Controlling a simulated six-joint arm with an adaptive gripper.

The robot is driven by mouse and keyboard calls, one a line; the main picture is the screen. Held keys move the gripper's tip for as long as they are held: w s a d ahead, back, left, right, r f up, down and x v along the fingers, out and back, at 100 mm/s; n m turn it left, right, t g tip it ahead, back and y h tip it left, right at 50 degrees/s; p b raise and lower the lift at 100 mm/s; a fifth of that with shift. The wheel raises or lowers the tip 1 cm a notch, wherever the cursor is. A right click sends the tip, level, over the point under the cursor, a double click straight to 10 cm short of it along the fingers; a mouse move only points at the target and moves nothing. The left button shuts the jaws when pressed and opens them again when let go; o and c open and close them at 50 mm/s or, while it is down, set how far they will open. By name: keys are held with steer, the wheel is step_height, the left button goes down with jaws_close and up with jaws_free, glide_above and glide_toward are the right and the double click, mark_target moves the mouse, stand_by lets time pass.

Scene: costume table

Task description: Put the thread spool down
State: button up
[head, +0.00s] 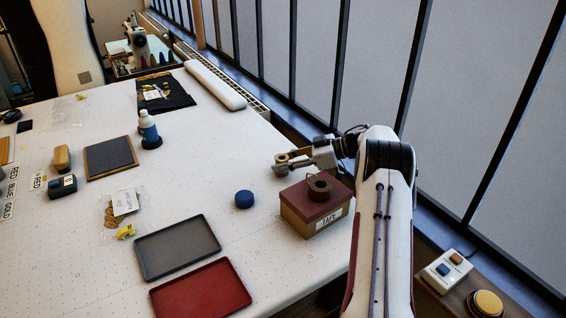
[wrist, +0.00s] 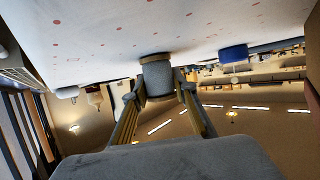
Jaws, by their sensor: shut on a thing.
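My gripper (head: 284,164) is shut on the thread spool (wrist: 158,76), a grey-wound spool with tan ends. In the wrist view, which shows the table at the top, the spool sits between the two fingertips (wrist: 160,88). One tan end faces the table surface. In the head view the spool (head: 281,158) is partly hidden by the fingers, low over the white table (head: 210,120) just behind the tape box. I cannot tell whether it touches the table.
The tape box (head: 302,222), with a brown ring on its red lid, stands just in front of my gripper. A blue round piece (head: 244,199) lies to the left. A grey tray (head: 178,247) and red tray (head: 201,291) lie at the front. The table left of my gripper is clear.

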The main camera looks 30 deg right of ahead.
steer(key=shift+f, duration=0.15)
steer(key=o, duration=1.1)
steer(key=shift+s+d+r, duration=0.1)
steer(key=shift+r, duration=0.15)
steer(key=v, duration=1.1)
steer(key=shift+s+d+r, duration=0.15)
steer(key=shift+s+d, duration=0.05)
steer(key=shift+d, duration=0.05)
